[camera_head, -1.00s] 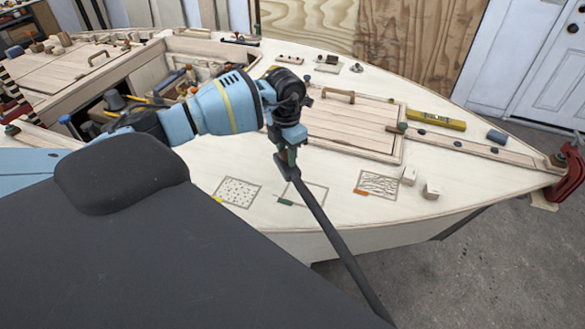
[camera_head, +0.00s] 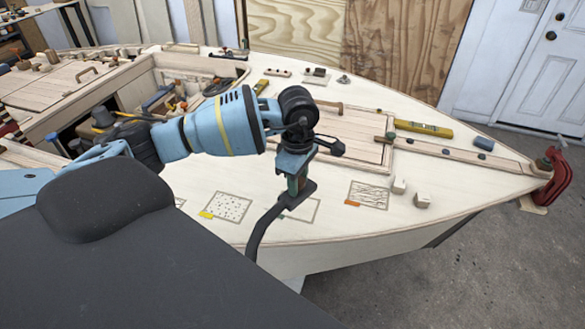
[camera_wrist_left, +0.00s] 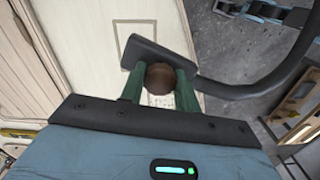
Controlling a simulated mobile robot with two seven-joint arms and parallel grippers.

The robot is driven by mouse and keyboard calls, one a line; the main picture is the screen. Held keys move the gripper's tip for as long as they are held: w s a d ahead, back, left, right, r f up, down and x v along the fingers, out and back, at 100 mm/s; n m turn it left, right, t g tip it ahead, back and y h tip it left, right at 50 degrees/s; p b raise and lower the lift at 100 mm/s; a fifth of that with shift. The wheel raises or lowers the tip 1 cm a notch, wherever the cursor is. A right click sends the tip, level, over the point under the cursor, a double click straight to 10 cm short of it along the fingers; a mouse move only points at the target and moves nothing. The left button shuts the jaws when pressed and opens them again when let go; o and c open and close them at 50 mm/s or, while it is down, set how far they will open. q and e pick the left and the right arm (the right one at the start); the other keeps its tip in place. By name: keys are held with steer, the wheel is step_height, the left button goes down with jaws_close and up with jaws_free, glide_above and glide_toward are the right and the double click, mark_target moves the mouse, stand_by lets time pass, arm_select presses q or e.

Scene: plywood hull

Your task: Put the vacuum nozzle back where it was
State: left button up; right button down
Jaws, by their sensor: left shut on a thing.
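My left gripper (camera_head: 298,178) is shut on the vacuum nozzle (camera_head: 296,194), a dark grey flat piece. Its dark hose (camera_head: 262,226) bends down past the hull's near edge. In the left wrist view the green fingers of the left gripper (camera_wrist_left: 160,82) close around a brown round knob (camera_wrist_left: 160,77), with the nozzle (camera_wrist_left: 153,52) just beyond and the hose (camera_wrist_left: 255,88) curving right. The nozzle overlaps a blank outlined square (camera_head: 305,212) with a green tab on the deck; I cannot tell whether it touches the deck. My right gripper is not in view.
A dotted square (camera_head: 229,207) with a yellow tab and a wavy-lined square (camera_head: 369,194) with an orange tab flank the blank one. Two pale blocks (camera_head: 422,200) stand to the right.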

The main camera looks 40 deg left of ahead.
arm_select(q)
steer(key=s+d+r+m, duration=0.3)
steer(key=s+d+m, duration=0.5)
steer(key=m, duration=1.1)
steer(key=shift+s+d, duration=0.3)
steer(key=shift+s, duration=0.1)
steer(key=shift+d, duration=0.1)
